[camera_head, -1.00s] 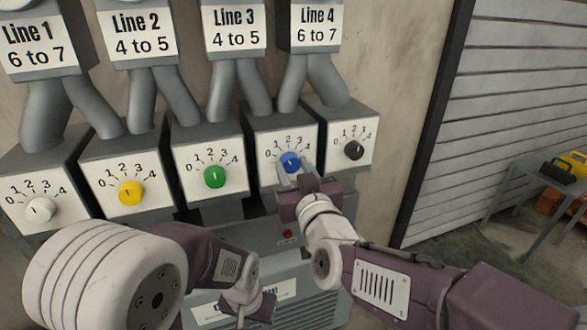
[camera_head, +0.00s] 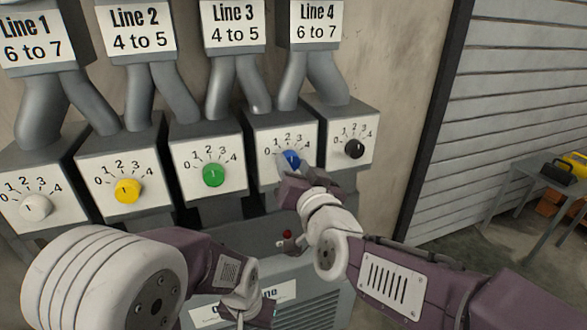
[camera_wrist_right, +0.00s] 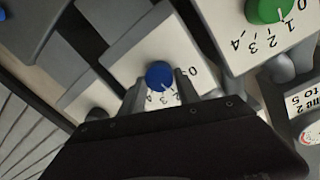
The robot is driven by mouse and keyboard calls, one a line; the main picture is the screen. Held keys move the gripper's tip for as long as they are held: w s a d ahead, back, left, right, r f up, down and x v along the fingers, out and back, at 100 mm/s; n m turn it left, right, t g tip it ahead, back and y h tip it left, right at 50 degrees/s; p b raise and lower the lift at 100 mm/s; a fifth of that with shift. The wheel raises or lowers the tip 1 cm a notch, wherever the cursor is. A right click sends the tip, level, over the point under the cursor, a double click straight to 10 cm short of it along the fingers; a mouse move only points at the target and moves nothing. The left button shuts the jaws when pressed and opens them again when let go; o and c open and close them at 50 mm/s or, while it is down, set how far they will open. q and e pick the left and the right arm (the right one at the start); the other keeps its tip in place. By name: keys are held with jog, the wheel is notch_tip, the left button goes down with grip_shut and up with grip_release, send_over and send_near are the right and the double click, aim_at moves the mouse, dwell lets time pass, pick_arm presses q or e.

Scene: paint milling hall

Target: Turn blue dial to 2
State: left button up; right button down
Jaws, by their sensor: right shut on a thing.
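The blue dial (camera_head: 291,158) sits on the white face of the fourth box from the left, with a scale from 0 to 4 around it. My right gripper (camera_head: 288,170) is at this dial, its jaws shut on it and partly hiding its lower side. In the right wrist view the blue dial (camera_wrist_right: 159,74) lies between the two fingers (camera_wrist_right: 159,92). Its white mark points toward the upper scale, seemingly near 2; the exact number is hard to read. My left gripper (camera_head: 250,309) is low in the head view, away from the dials, its fingertips partly cut off.
White (camera_head: 36,207), yellow (camera_head: 127,191) and green (camera_head: 213,175) dials are to the left, and a black dial (camera_head: 355,149) is close on the right. A grey cabinet with a red button (camera_head: 287,234) is below. A table (camera_head: 530,173) stands far right.

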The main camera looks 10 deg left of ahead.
jog(key=shift+m, duration=0.3)
jog(key=c, duration=0.9)
grip_release()
jog(key=p+v, duration=0.2)
jog(key=v, duration=0.7)
jog(key=shift+d, duration=0.1)
